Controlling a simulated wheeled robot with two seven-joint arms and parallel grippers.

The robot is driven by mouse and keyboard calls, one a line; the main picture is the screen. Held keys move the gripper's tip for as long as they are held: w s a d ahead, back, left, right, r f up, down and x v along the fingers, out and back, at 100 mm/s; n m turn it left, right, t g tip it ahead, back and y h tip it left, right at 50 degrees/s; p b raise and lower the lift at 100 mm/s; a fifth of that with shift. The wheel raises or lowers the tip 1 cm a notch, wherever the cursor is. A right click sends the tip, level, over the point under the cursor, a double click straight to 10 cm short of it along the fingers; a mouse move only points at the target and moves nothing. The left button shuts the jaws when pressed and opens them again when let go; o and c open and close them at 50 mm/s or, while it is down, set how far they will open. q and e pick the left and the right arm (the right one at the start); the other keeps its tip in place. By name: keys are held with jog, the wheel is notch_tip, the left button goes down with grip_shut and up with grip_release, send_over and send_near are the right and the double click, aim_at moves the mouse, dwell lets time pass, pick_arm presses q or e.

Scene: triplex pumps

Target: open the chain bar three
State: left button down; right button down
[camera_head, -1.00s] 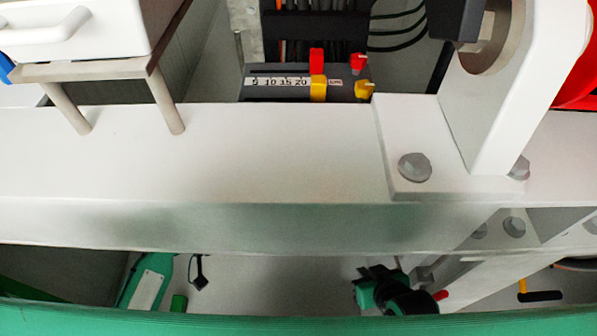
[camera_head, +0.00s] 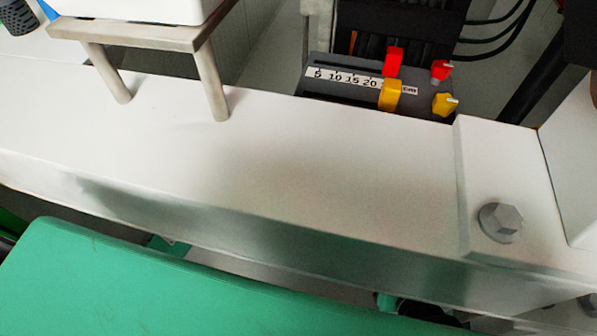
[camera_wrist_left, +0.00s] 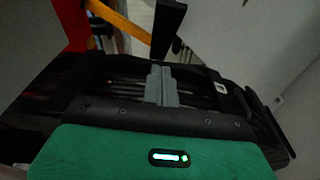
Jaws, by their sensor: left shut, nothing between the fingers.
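My left gripper (camera_wrist_left: 160,85) shows in the left wrist view with its grey fingers together and nothing between them. An orange-yellow bar (camera_wrist_left: 125,22) runs slantwise at the upper left of that view, beyond the fingers and apart from them. I cannot tell whether it is chain bar three. No chain bar can be made out in the head view. Neither gripper shows in the head view.
In the head view, a wide white beam (camera_head: 330,180) crosses the scene. A control box (camera_head: 345,85) with red and yellow levers stands behind it. A metal stand (camera_head: 210,75) stands at upper left, a bolted plate (camera_head: 500,170) at right. A red part (camera_wrist_left: 75,25) shows in the wrist view.

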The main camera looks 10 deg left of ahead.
pick_arm(q)
jog(key=s+d, duration=0.2)
jog(key=d, duration=0.4)
jog(key=shift+f, duration=0.15)
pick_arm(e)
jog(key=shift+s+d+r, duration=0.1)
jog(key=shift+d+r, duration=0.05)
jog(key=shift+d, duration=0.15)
pick_arm(q)
jog(key=shift+d, duration=0.1)
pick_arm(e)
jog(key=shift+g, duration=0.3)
